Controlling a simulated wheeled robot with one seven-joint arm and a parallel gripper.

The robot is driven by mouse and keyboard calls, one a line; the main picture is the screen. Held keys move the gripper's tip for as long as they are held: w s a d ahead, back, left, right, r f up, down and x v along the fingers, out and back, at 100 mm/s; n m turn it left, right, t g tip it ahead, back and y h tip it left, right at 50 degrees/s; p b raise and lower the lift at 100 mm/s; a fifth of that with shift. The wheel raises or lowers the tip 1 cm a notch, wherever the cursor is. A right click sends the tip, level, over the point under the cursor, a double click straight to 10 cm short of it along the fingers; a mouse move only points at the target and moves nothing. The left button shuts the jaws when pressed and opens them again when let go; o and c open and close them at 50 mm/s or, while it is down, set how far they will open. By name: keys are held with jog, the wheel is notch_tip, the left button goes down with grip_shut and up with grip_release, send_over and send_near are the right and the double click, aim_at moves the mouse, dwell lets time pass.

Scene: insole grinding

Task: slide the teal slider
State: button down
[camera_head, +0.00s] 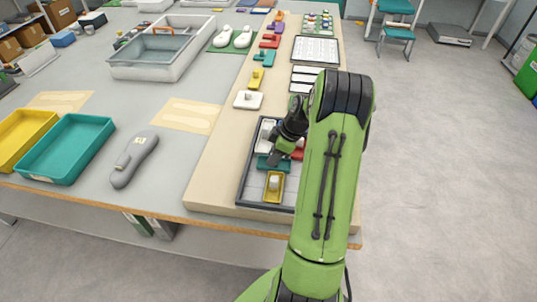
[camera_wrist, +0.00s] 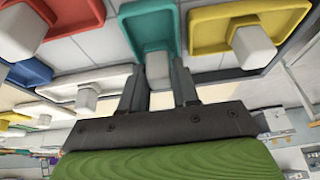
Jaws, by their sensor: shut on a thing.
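The teal slider (camera_head: 264,164) lies in a dark-framed tray (camera_head: 243,180) near the front of the table, partly hidden by my gripper (camera_head: 275,157) in the head view. In the wrist view the teal slider (camera_wrist: 146,20) is a teal dish with a grey-white knob (camera_wrist: 158,68). My gripper (camera_wrist: 159,84) has one finger on each side of that knob and is shut on it. The knob's contact with the fingers is partly hidden.
A yellow slider (camera_head: 274,187) sits just in front of the teal one. A red slider (camera_head: 298,153) and a white slider (camera_head: 266,133) are beside and behind it. A blue slider (camera_wrist: 30,72) shows in the wrist view. A grey insole-shaped tool (camera_head: 134,158) lies left.

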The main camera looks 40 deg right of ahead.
aim_at(283, 163)
jog(key=s+d, duration=0.2)
jog(key=s, duration=0.1)
jog(key=shift+s+d, duration=0.25)
jog(key=shift+d, duration=0.1)
jog(key=shift+w, duration=0.1)
jog(key=c, duration=0.9)
grip_release()
jog(key=p+v, duration=0.3)
jog(key=v, duration=1.3)
jog(key=shift+a, duration=0.1)
jog(key=shift+f, duration=0.1)
